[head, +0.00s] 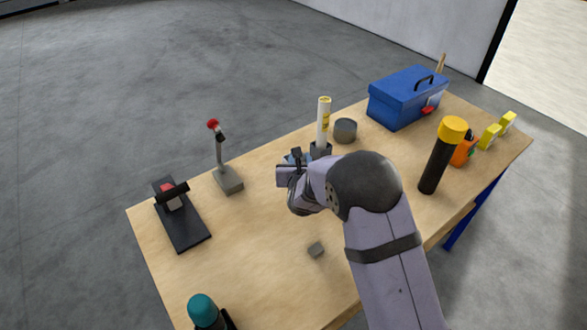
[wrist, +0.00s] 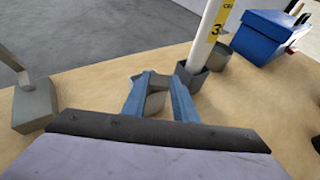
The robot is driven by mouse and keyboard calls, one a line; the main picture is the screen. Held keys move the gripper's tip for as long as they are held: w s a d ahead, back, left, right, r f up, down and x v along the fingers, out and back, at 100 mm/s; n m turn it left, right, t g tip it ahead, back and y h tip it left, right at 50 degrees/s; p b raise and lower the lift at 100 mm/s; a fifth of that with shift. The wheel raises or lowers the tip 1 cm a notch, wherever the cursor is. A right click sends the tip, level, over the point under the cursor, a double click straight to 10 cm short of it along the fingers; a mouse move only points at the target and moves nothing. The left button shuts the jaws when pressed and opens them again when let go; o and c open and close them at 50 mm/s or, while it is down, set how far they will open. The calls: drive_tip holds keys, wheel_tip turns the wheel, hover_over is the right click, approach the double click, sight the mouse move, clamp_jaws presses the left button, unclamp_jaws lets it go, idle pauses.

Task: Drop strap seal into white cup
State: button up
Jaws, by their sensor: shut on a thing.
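My gripper (wrist: 160,76) is over the table near its far edge, its blue fingers closed on a small grey piece (wrist: 159,82), which I take to be the strap seal. A pale, rounded thing (wrist: 155,103) shows between the fingers below that piece. It may be the white cup, but the fingers hide most of it and I cannot tell. In the head view my gripper (head: 297,158) is largely hidden by my own wrist, and the held piece cannot be made out. No white cup shows clearly in either view.
A white tube (head: 323,122) stands in a grey holder close to the gripper, beside a grey cylinder (head: 345,131). A lever (head: 228,180) stands left; a blue toolbox (head: 405,97) and black-yellow flashlight (head: 441,157) stand right.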

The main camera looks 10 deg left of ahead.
drive_tip(key=o, duration=1.2)
drive_tip(key=shift+s, duration=0.1)
drive_tip(key=shift+b+v, duration=1.25)
drive_tip(key=shift+v, duration=2.35)
